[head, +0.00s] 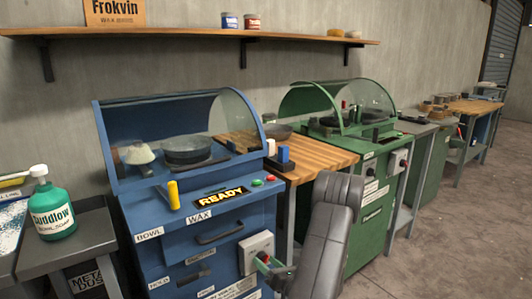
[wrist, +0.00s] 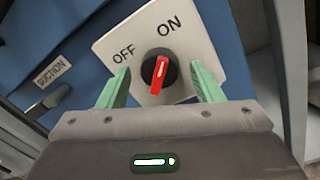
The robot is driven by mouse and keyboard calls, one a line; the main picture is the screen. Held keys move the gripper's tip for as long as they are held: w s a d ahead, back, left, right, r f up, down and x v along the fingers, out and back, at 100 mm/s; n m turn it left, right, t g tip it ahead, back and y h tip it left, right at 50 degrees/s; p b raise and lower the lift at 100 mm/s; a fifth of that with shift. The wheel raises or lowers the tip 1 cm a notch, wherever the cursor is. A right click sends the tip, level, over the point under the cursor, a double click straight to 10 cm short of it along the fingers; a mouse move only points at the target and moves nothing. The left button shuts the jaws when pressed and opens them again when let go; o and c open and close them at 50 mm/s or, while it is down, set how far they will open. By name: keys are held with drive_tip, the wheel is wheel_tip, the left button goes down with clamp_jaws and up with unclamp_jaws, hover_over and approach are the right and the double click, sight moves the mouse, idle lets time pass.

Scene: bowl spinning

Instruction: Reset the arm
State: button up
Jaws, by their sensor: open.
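My gripper (wrist: 161,88) is open and empty in the wrist view. Its two green fingers stand apart on either side of a red rotary knob (wrist: 158,75) on a white switch plate (wrist: 191,40) marked OFF and ON. The knob stands upright in the picture; I cannot tell whether the fingers touch the plate. In the head view my gripper (head: 268,264) is low at the front of the blue machine (head: 215,225), by the white switch plate (head: 256,246). My dark arm hides part of the gap between the machines.
A blue machine with a clear curved cover (head: 238,115) shows READY. A green machine (head: 375,200) stands to the right, past a wooden worktop (head: 318,157). A green soap bottle (head: 52,205) stands on a grey table at left. A shelf (head: 190,34) runs above. Open floor (head: 450,240) lies at right.

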drive_tip(key=shift+n+g+b, duration=0.3)
drive_tip(key=shift+n+b, duration=1)
drive_tip(key=shift+n, duration=2.5)
